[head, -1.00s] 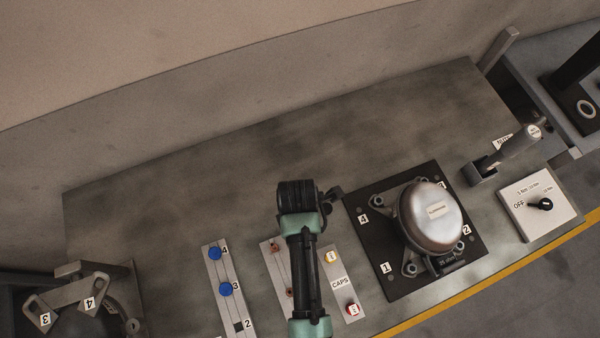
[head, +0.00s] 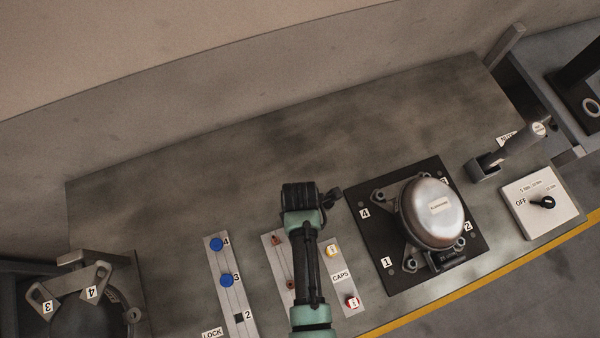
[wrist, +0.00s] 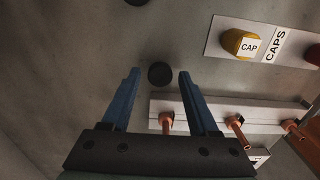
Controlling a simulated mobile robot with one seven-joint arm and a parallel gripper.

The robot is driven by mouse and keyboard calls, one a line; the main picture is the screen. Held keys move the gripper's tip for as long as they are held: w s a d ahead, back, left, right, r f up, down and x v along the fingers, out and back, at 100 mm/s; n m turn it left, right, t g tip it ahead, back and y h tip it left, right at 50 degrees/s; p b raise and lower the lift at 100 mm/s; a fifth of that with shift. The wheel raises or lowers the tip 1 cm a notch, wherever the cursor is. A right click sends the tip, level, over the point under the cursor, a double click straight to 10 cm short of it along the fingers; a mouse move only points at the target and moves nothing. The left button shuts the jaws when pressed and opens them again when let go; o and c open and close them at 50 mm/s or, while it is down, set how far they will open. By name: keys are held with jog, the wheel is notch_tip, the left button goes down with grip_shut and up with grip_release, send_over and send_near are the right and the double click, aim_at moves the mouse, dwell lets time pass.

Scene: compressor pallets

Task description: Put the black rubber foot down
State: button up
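The black rubber foot (wrist: 160,74) is a small dark disc in the wrist view, between and slightly beyond the fingertips. It appears to rest on the grey bench top. My gripper (wrist: 158,72) has two blue fingers spread apart, with a visible gap on each side of the foot, so it is open and not holding it. In the head view my arm's end hides the fingers and the foot.
A rail with copper-coloured pieces (wrist: 236,122) lies close to the right finger. The CAPS strip (head: 340,277) has a yellow and a red cap. The compressor (head: 432,213) stands on a black plate to the right. The bench behind my arm is clear.

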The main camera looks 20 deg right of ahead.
notch_tip(320, 180, up, 12)
jog(key=w+d+r+m+t+h, duration=0.2)
jog(key=w+r+m+t, duration=0.3)
jog(key=w+r, duration=0.85)
jog(key=w+a+r+m+t, duration=0.15)
jog(key=w+r+t, duration=0.3)
jog(key=r, duration=0.75)
jog(key=w+a+r+m+t, duration=0.1)
jog(key=w+r+m+t, duration=0.3)
jog(key=r, duration=0.7)
notch_tip(320, 180, up, 17)
jog(key=s+a+m+t, duration=0.2)
jog(key=a+m+t, duration=0.1)
jog(key=t, duration=0.4)
jog(key=s+a+r+m+t, duration=0.1)
jog(key=s+r+m+t, duration=0.1)
jog(key=s+r, duration=0.3)
jog(key=s+a+r+m+t+y, duration=0.1)
jog(key=s+r+m+t, duration=0.2)
jog(key=r, duration=0.8)
jog(key=s+t, duration=0.2)
jog(key=s, duration=0.1)
jog(key=shift+s+a+y, duration=0.2)
jog(key=shift+a+y, duration=0.05)
jog(key=shift+y, duration=0.05)
